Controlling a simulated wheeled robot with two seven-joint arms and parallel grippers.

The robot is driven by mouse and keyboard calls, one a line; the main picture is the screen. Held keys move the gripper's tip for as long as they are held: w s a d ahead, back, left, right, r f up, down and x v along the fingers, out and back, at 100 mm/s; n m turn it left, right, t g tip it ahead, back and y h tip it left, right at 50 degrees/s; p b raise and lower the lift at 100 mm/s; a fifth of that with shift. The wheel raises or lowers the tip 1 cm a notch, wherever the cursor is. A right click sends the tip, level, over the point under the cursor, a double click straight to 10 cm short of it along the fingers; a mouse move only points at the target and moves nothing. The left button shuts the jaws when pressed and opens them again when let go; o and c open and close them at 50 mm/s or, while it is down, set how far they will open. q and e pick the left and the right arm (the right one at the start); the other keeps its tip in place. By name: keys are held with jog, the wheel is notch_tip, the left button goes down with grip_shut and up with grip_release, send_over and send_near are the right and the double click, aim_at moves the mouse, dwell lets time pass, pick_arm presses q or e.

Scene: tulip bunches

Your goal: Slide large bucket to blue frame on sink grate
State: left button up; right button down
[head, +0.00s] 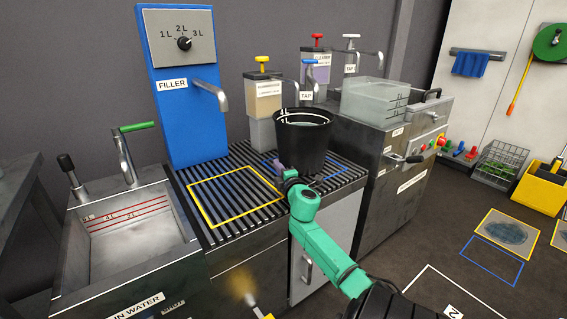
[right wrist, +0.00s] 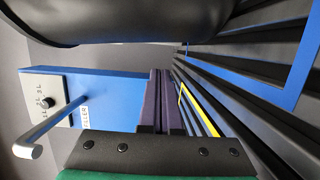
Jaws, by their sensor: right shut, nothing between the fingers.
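The large black bucket (head: 303,150) stands upright on the sink grate (head: 217,172), towards its right side. In the right wrist view its dark side (right wrist: 130,20) fills the top. The blue frame (head: 336,173) on the grate shows at the bucket's lower right; the bucket hides part of it. Its corner also shows in the right wrist view (right wrist: 287,97). My right gripper (head: 277,165) is shut and empty, low over the grate at the bucket's near left side. Its fingers (right wrist: 160,100) are together beside the bucket; I cannot tell whether they touch it.
A yellow frame (head: 237,222) lies empty on the grate's left part. The blue filler (head: 188,117) with its spout stands behind it. Dispensers (head: 264,103) and a clear container (head: 372,103) stand behind the bucket. A steel basin (head: 135,235) is at left.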

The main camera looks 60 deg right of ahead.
jog(key=p+v, duration=0.1)
jog(key=v, duration=0.3)
jog(key=shift+s+f, duration=0.1)
jog(key=shift+s, duration=0.05)
jog(key=p+v, duration=0.1)
jog(key=v, duration=0.4)
jog(key=shift+a, duration=0.1)
jog(key=shift+s+a, duration=0.2)
jog(key=shift+s, duration=0.1)
pick_arm(q)
jog(key=s+a, duration=0.1)
jog(key=a+g+y, duration=0.1)
jog(key=shift+s+a+g, duration=0.3)
jog(key=shift+s+a, duration=0.05)
jog(key=shift+a, duration=0.05)
pick_arm(e)
jog(key=shift+f, duration=0.1)
